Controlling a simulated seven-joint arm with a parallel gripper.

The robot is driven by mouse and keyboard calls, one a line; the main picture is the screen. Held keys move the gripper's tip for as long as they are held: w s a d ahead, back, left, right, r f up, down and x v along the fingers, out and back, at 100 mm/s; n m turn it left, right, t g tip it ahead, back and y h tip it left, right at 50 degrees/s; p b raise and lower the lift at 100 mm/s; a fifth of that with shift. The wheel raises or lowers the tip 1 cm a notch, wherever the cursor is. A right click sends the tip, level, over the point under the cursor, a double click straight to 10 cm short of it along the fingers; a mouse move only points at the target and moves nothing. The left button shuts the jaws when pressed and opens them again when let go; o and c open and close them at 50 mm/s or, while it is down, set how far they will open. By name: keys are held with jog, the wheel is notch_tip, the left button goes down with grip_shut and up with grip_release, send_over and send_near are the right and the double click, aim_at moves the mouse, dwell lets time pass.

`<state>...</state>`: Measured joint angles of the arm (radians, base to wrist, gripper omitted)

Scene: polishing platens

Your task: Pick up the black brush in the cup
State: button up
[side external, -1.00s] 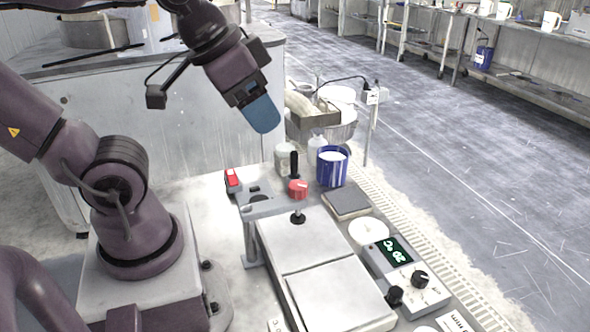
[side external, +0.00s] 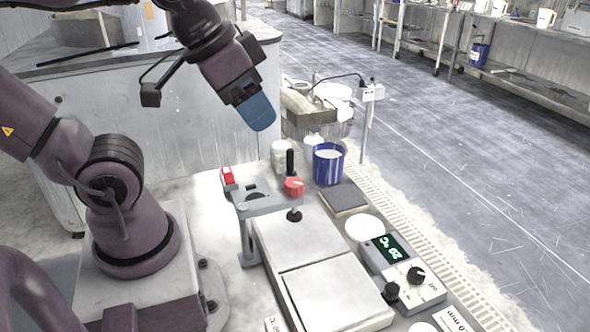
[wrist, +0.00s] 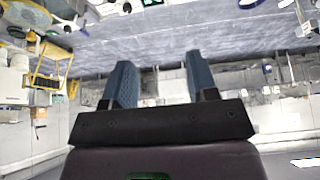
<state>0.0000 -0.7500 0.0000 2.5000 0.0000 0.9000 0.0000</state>
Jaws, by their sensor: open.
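A blue cup (side external: 328,165) with a pale inside stands upright at the back of the bench in the side view. I cannot make out a brush inside it. A black upright stick or handle (side external: 290,162) shows just left of the cup, behind a red knob; I cannot tell whether it is a brush. My gripper (side external: 258,115) has blue fingers and hangs above and to the left of the cup, well apart from it. In the wrist view my gripper (wrist: 159,62) is open, with nothing between its fingers.
A metal bracket with the red knob (side external: 293,187) stands before the cup. White bottles (side external: 281,157) sit left of it. A dark square pad (side external: 343,199), a pale disc (side external: 363,229), a display box (side external: 390,250) and a flat metal plate (side external: 330,292) occupy the bench.

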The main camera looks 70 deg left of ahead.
jog(key=shift+a, duration=0.1)
jog(key=shift+c, duration=0.2)
dwell(0.4)
jog(key=n+g, duration=0.6)
jog(key=n, duration=0.7)
send_over(290, 150)
notch_tip(290, 150, down, 16)
jog(key=shift+n, duration=0.3)
notch_tip(290, 150, down, 6)
jog(key=shift+w+a+f, duration=0.1)
jog(key=shift+f, duration=3.25)
